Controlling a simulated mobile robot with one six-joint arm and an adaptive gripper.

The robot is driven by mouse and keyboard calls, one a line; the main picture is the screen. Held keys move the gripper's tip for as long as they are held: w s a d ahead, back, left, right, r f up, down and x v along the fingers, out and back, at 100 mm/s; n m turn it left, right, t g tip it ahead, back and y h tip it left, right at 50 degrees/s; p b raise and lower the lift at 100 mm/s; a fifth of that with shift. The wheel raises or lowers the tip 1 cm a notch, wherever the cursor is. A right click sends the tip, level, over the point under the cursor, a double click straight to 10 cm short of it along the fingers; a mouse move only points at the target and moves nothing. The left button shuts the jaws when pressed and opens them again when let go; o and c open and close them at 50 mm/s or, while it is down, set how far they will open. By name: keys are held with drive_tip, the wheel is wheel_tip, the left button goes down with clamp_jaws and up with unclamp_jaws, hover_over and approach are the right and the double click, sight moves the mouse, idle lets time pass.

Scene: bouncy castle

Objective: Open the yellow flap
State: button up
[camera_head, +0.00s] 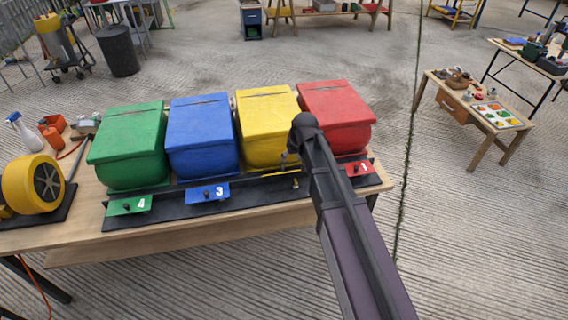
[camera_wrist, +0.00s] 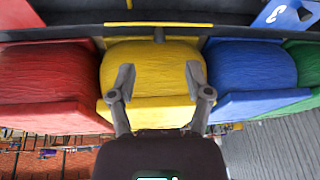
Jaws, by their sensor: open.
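The yellow box (camera_head: 268,125) stands between the blue and red boxes on the table. In the wrist view the yellow box (camera_wrist: 155,55) fills the middle, seen upside down. The yellow flap shows there as a thin yellow strip (camera_wrist: 165,24) along the dark rail, seen nearly edge-on. In the head view my arm and gripper hide most of the flap's area. My gripper (camera_wrist: 160,80) is open and empty, its two fingers spread in front of the yellow box. I cannot tell whether the fingers touch anything.
Green (camera_head: 128,150), blue (camera_head: 202,135) and red (camera_head: 336,115) boxes share the row. Their flaps in front are green (camera_head: 118,206), blue (camera_head: 194,196) and red (camera_head: 350,170), numbered 4, 3 and 1. The floor before the table is clear.

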sight(282, 169)
drive_tip(key=w+a+r+n+g+h+p, duration=0.1)
drive_tip(key=w+a+r+g+h+p, duration=0.1)
drive_tip(key=w, duration=0.4)
drive_tip(key=shift+w+a+r+n+g+h+p, duration=0.35)
drive_tip(key=shift+a+g+p, duration=0.2)
drive_tip(key=shift+a, duration=0.5)
drive_tip(key=shift+f, duration=0.25)
drive_tip(key=f+b, duration=1.3)
drive_tip(key=b, duration=0.1)
drive_tip(key=shift+d+f, duration=0.2)
clamp_jaws()
